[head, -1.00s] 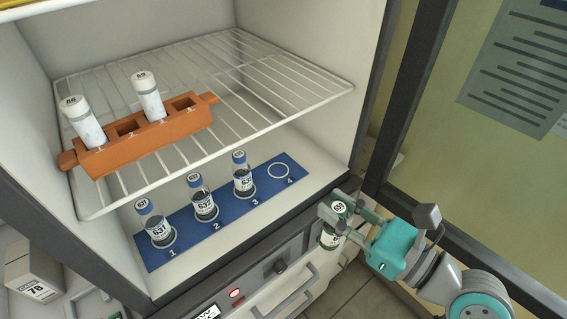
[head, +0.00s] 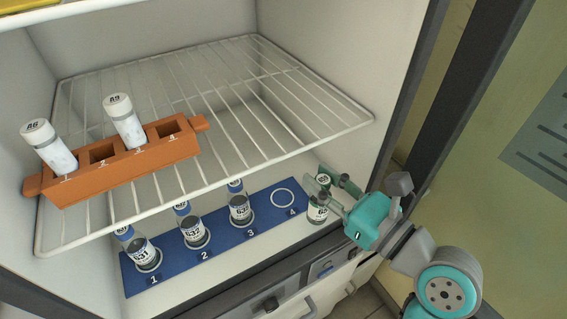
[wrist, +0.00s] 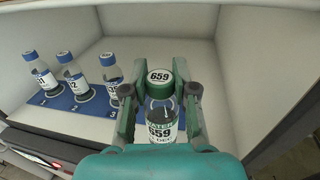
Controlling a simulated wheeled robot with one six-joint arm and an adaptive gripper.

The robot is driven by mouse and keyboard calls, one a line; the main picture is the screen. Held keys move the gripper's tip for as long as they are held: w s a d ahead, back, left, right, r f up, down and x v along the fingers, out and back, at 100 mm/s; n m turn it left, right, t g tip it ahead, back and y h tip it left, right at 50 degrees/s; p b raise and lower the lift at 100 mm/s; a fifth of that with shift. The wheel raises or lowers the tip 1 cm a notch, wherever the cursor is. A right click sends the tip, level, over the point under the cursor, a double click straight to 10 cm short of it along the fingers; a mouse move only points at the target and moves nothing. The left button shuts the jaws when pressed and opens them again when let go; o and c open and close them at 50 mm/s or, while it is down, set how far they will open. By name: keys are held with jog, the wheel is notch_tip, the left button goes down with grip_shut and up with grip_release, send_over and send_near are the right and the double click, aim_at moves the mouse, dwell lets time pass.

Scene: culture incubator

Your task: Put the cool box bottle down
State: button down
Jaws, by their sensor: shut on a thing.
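My gripper (head: 334,192) is shut on a bottle with a green cap and a white label reading 659 (wrist: 161,128). In the head view the bottle (head: 317,211) is upright at the incubator's front right, just right of the blue mat (head: 224,254). The mat has numbered rings; ring 4 (head: 283,198) is empty. Blue-capped bottles stand on ring 1 (head: 142,252), ring 2 (head: 194,229) and ring 3 (head: 240,210). Whether the held bottle's base touches anything is hard to tell.
A wire shelf (head: 230,125) hangs above the mat, its front edge over the rear bottle tops. An orange rack (head: 130,170) on it holds two tilted white tubes. The incubator's right wall (head: 340,60) is close to my gripper.

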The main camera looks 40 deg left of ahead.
jog(key=w+a+f, duration=0.2)
jog(key=a+f, duration=0.1)
jog(key=a, duration=0.7)
jog(key=shift+f, duration=0.25)
jog(key=shift+f, duration=0.15)
jog(key=c, duration=0.9)
grip_release()
jog(key=d, duration=0.4)
jog(key=s+d, duration=0.1)
jog(key=d, duration=0.2)
jog(key=s+d, duration=0.1)
jog(key=d, duration=0.3)
jog(key=shift+s+d, duration=0.2)
jog(key=shift+d, duration=0.15)
